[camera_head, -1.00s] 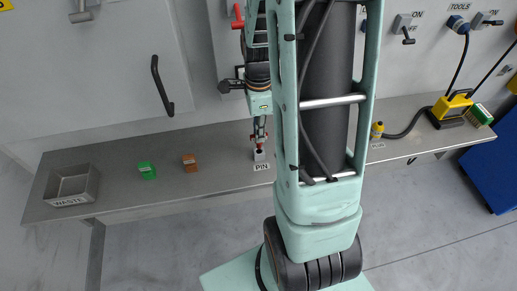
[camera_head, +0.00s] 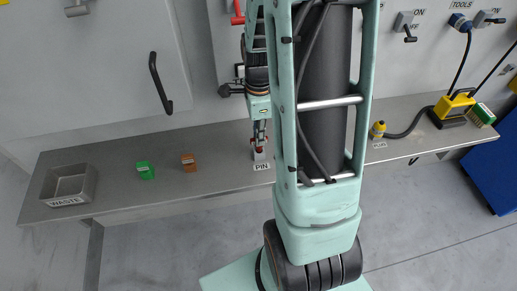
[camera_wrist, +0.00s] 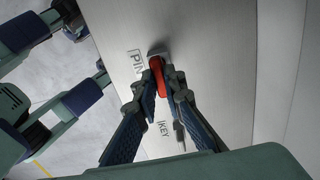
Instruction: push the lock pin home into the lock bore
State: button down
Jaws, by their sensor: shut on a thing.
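The red lock pin (camera_wrist: 158,76) shows in the wrist view between my fingertips. Its far end is at a small grey holder (camera_wrist: 157,50) by the PIN label; I cannot tell how deep it sits. My gripper (camera_wrist: 163,82) is shut on the pin. In the head view my gripper (camera_head: 260,133) points down at the holder (camera_head: 260,155), with a bit of red at the fingertips. I cannot make out the lock bore; my arm hides part of the wall and bench.
On the bench (camera_head: 120,195) stand a waste tray (camera_head: 68,184), a green block (camera_head: 145,170) and an orange-brown block (camera_head: 189,162). A yellow plug (camera_head: 378,130) and a yellow tool (camera_head: 453,108) are at the right. A door handle (camera_head: 160,83) juts out at the left.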

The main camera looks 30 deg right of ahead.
jog(key=shift+f+b, duration=0.9)
jog(key=shift+f, duration=0.45)
jog(key=c, duration=1.9)
grip_release()
jog(key=shift+c, duration=0.2)
jog(key=shift+r, duration=0.15)
notch_tip(320, 180, up, 9)
jog(key=p, duration=0.7)
jog(key=shift+p, duration=0.35)
jog(key=shift+a, duration=0.1)
